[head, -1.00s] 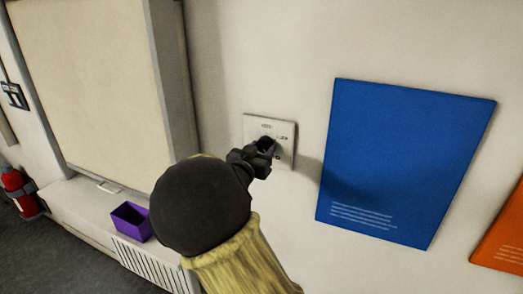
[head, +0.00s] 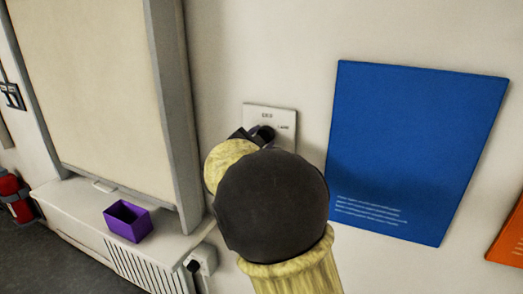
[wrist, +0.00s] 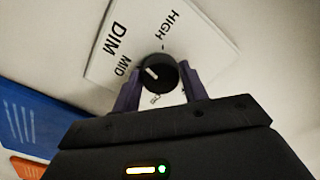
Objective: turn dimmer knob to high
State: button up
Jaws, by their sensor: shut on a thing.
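The white dimmer plate (head: 285,117) is on the wall, and it fills the upper middle of the wrist view (wrist: 110,75). It carries the words HIGH, MID and DIM; another label is mostly hidden by the knob and gripper. The round black dimmer knob (wrist: 163,76) has a short white mark that points left, roughly toward MID. My gripper (wrist: 160,85) is shut on the knob, one purple finger on each side. In the head view the knob (head: 266,131) is partly hidden by my gripper and arm.
A blue poster (head: 415,150) hangs right of the plate, with an orange one (head: 508,240) beyond. A purple box (head: 128,222) sits on the ledge at lower left. A socket with a black plug (head: 203,261) is below. A framed board (head: 85,80) stands left.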

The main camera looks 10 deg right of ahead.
jog(key=m+b, duration=0.9)
jog(key=shift+m, duration=0.3)
dwell(0.3)
jog(key=o, duration=1)
jog(key=shift+a, duration=0.1)
jog(key=b+v, duration=0.2)
jog(key=v, duration=1.5)
jog(key=shift+s, duration=0.15)
jog(key=shift+a, duration=0.1)
